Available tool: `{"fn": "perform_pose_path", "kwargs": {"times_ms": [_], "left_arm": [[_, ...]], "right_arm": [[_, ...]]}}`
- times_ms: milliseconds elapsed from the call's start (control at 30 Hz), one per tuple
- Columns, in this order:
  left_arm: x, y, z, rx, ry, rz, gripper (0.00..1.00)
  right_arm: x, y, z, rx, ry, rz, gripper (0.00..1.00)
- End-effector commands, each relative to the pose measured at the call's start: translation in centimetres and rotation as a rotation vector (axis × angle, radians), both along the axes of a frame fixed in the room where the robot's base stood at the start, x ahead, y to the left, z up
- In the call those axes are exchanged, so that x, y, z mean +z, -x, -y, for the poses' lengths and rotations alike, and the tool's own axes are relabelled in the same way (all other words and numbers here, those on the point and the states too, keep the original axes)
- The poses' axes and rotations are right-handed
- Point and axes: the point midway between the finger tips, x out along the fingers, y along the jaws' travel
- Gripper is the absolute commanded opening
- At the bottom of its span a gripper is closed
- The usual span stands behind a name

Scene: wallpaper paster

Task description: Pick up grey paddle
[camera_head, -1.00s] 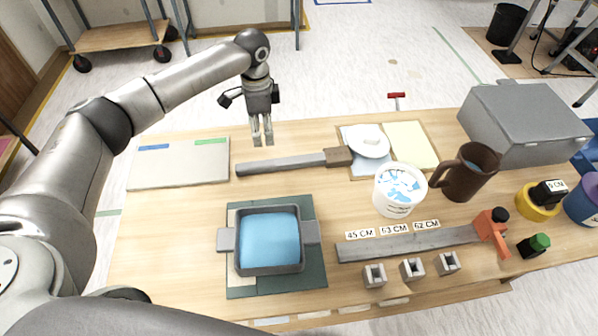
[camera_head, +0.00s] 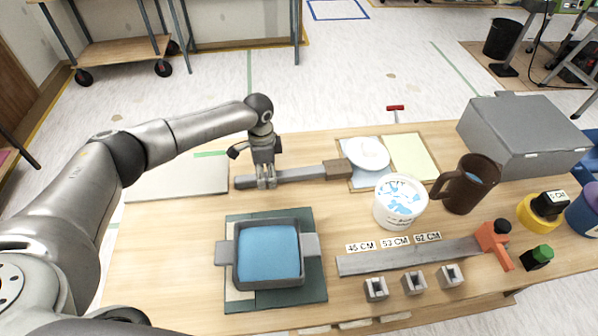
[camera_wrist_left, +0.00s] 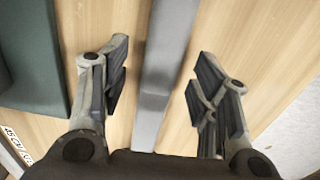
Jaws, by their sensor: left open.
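The grey paddle (camera_head: 300,174) lies flat across the back of the wooden table, with a brown block-like end (camera_head: 338,169) at its right. My left gripper (camera_head: 266,184) is lowered over the grey bar, left of its middle. In the left wrist view the paddle (camera_wrist_left: 164,65) runs between the two spread fingers of the gripper (camera_wrist_left: 160,92), with a gap on each side. The fingers are open and do not grip it. My right gripper is in no view.
A grey tray of blue liquid (camera_head: 268,252) sits on a green mat (camera_head: 316,290) in front of the paddle. A white tub (camera_head: 400,202), a brown jug (camera_head: 468,186) and a grey box (camera_head: 520,130) stand to the right. Bare table lies between paddle and tray.

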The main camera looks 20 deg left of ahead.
Motion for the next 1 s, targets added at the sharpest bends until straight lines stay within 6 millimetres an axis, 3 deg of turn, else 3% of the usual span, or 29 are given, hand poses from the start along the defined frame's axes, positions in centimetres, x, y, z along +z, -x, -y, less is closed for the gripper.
{"fn": "perform_pose_path", "kwargs": {"times_ms": [133,367,733,1000], "left_arm": [[-1.27,-0.04,0.02,0.0,0.001,0.0,0.55],[-1.41,-0.04,0.02,0.0,0.0,0.001,0.55],[-1.38,-0.04,0.0,0.0,0.0,0.001,0.08],[-1.16,-0.1,0.02,0.0,0.001,0.002,0.06]], "right_arm": [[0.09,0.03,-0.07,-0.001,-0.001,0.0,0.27],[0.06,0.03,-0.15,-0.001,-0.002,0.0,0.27],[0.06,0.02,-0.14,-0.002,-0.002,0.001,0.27],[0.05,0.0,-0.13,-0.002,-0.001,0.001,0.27]]}}
